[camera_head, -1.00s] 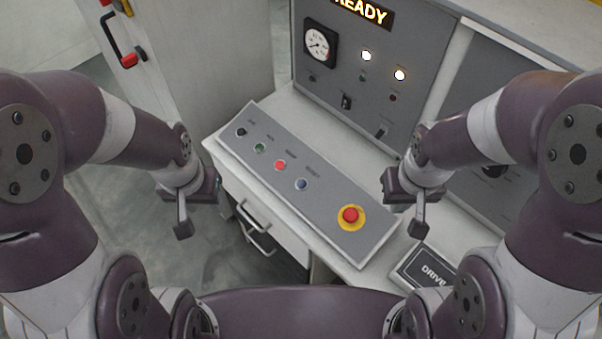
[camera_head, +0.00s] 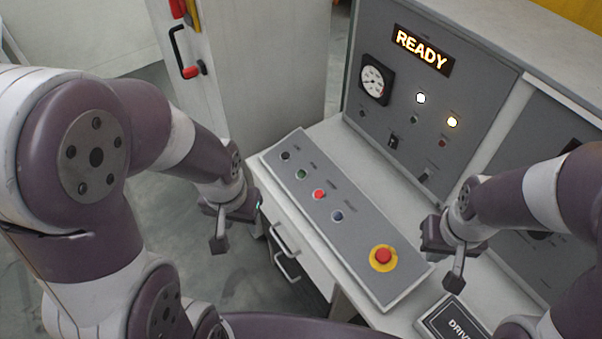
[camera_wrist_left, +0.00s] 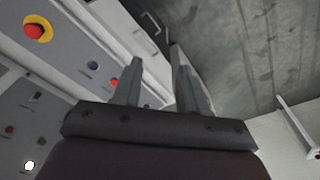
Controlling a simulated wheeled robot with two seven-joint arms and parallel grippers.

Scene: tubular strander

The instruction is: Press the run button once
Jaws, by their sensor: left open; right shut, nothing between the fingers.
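A sloped grey control panel (camera_head: 345,215) carries a row of small buttons: black (camera_head: 285,156), green (camera_head: 300,175), red (camera_head: 319,195) and blue (camera_head: 337,216). Their labels are too small to read, so I cannot tell for certain which is the run button. A red mushroom button (camera_head: 383,256) on a yellow ring sits at the near end. My left gripper (camera_head: 219,238) is open and empty, left of the panel and apart from it. Its open fingers show in the left wrist view (camera_wrist_left: 157,80). My right gripper (camera_head: 456,272) is shut and empty, right of the mushroom button.
An upright cabinet (camera_head: 400,120) behind shows a lit READY display (camera_head: 422,50), a gauge (camera_head: 374,80) and two lit lamps. Drawer handles (camera_head: 285,250) stick out below the panel's left side. A tall pale cabinet (camera_head: 255,70) stands behind left. A DRIVE plate (camera_head: 455,322) lies near right.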

